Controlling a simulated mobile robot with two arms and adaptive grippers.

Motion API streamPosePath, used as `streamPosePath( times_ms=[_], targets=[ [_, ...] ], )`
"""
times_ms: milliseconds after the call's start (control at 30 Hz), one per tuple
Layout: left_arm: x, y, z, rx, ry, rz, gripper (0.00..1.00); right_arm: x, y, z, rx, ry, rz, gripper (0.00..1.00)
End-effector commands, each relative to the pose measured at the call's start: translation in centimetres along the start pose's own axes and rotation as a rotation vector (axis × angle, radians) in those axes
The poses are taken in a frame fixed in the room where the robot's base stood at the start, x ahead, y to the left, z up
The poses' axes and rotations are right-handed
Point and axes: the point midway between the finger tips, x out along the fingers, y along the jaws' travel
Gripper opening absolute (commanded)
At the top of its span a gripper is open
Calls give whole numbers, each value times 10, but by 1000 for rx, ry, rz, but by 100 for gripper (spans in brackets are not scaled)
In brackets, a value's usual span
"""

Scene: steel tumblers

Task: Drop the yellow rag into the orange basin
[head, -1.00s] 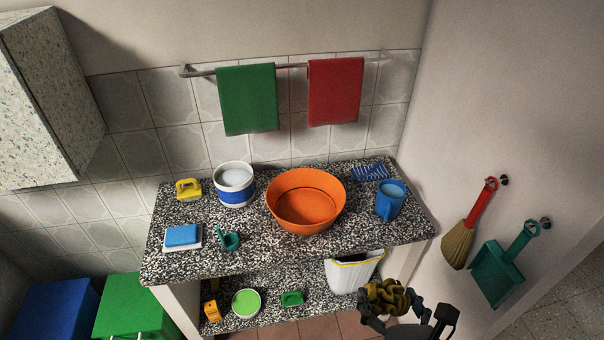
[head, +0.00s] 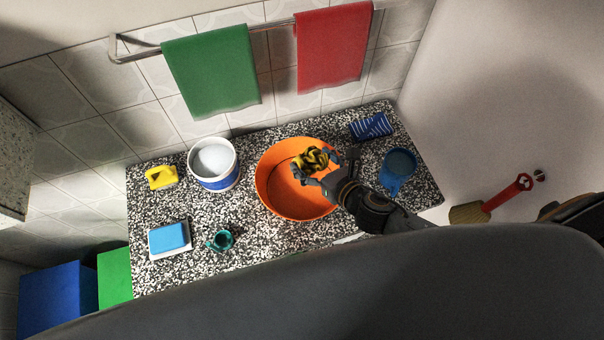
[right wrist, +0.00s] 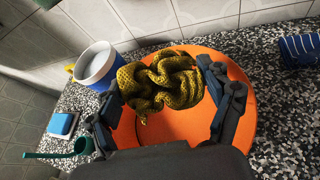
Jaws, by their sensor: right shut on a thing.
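The yellow rag (head: 311,160) is a crumpled bundle with dark folds. My right gripper (head: 316,168) is shut on it and holds it over the orange basin (head: 285,198). In the right wrist view the rag (right wrist: 160,82) sits between the two fingers of the gripper (right wrist: 163,90), with the basin (right wrist: 180,128) behind and around it. The basin is round and wide, stands on the speckled counter, and looks empty where its inside shows. My left gripper is not in view.
A white and blue bucket (head: 213,165) stands left of the basin, a blue cup (head: 399,166) to its right. A folded blue striped cloth (head: 371,126) lies behind.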

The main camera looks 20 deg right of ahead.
Motion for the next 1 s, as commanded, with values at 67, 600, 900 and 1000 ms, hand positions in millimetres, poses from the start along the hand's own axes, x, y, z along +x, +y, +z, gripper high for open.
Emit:
streamPosePath(
  times_ms=[67, 600, 900, 1000],
  targets=[
    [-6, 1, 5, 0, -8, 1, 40, 5, 0, 0, -3, 4, 19, 54],
    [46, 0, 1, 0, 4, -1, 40, 26, -5, -48, -3, 6, 29, 54],
    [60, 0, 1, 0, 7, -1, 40, 30, -7, -59, -4, 6, 29, 54],
    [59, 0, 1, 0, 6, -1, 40, 30, -7, -58, -4, 6, 29, 54]
  ],
)
